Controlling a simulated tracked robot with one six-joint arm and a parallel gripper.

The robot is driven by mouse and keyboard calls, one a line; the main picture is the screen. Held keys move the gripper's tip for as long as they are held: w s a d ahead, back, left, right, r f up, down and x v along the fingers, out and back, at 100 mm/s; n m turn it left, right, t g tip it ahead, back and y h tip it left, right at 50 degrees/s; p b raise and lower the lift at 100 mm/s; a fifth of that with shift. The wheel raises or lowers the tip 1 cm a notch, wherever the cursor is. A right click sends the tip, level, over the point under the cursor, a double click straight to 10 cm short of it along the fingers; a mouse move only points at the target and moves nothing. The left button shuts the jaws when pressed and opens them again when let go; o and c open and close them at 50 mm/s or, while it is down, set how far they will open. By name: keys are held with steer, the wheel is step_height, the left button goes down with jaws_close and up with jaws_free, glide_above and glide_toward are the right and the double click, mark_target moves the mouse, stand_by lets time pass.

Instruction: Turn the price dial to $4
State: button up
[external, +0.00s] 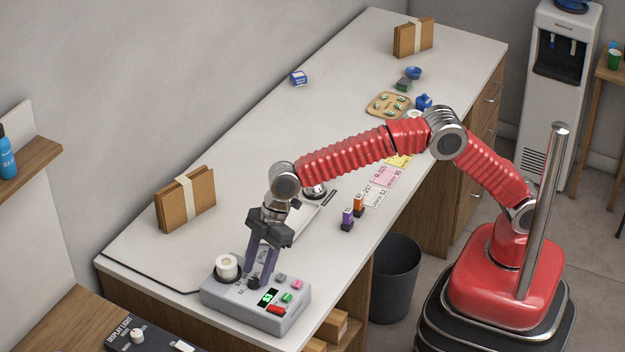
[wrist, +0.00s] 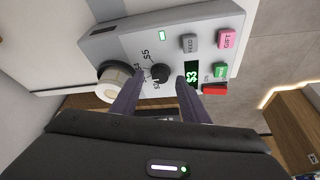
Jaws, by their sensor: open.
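The price dial (wrist: 160,73) is a small black knob on a grey label machine (external: 225,298) at the near end of the counter. Printed price marks, among them $5, surround the dial; others are too small to read surely. The machine's green display (wrist: 192,76) reads $3 in the wrist view. My gripper (external: 259,272) points down at the dial from above. In the wrist view the open purple fingers (wrist: 159,86) stand on either side of the dial, with their tips close to it. I cannot tell whether they touch it.
A white label roll (external: 227,265) sits on the machine just left of the dial. Grey, pink, green and red buttons (wrist: 215,88) lie to the right.

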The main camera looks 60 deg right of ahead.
steer(key=shift+w+a+f, duration=0.1)
steer(key=shift+a+f, duration=0.1)
steer(key=shift+f, duration=0.35)
steer(key=shift+c, duration=0.5)
jaws_close()
